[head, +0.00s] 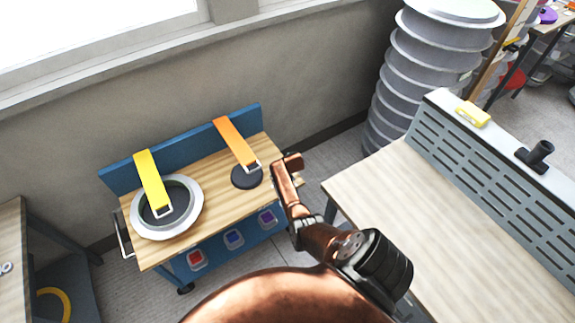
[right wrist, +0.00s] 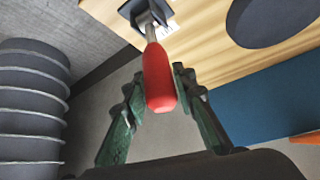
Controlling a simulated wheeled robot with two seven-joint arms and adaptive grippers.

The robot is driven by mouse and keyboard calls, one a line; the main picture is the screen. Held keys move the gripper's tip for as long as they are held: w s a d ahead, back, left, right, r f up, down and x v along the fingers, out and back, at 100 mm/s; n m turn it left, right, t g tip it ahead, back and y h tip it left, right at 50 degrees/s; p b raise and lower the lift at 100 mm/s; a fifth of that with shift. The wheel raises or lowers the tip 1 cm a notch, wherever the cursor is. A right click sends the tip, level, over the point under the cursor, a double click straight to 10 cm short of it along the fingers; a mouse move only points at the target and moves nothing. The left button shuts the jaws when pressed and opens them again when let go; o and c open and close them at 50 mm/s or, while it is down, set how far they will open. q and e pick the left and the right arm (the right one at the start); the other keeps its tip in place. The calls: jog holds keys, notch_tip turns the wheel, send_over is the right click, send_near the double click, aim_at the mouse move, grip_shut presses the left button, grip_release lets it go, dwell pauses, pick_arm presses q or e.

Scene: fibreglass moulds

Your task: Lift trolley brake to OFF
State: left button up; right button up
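The trolley (head: 216,192) has a wooden top and stands against the wall in the head view. Its brake lever shows in the right wrist view as a red handle (right wrist: 159,72) on a metal stem, rising from a dark bracket (right wrist: 145,12) at the wooden top's edge. My right gripper (right wrist: 158,82) has its green fingers apart, one on each side of the red handle. I cannot tell whether either finger touches it. In the head view my copper right arm reaches the trolley's right end and hides the lever and fingers. My left gripper is not in view.
A pale ring mould (head: 194,187) lies on the trolley under a yellow strap (head: 150,178). An orange strap (head: 235,142) reaches a dark disc (head: 246,177). A workbench (head: 440,215) stands at right, with stacked grey moulds (head: 415,85) behind.

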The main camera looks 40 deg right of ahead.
jog(key=shift+o, duration=1.3)
jog(key=shift+f, duration=0.1)
jog(key=shift+s+a, duration=0.1)
jog(key=v, duration=1.2)
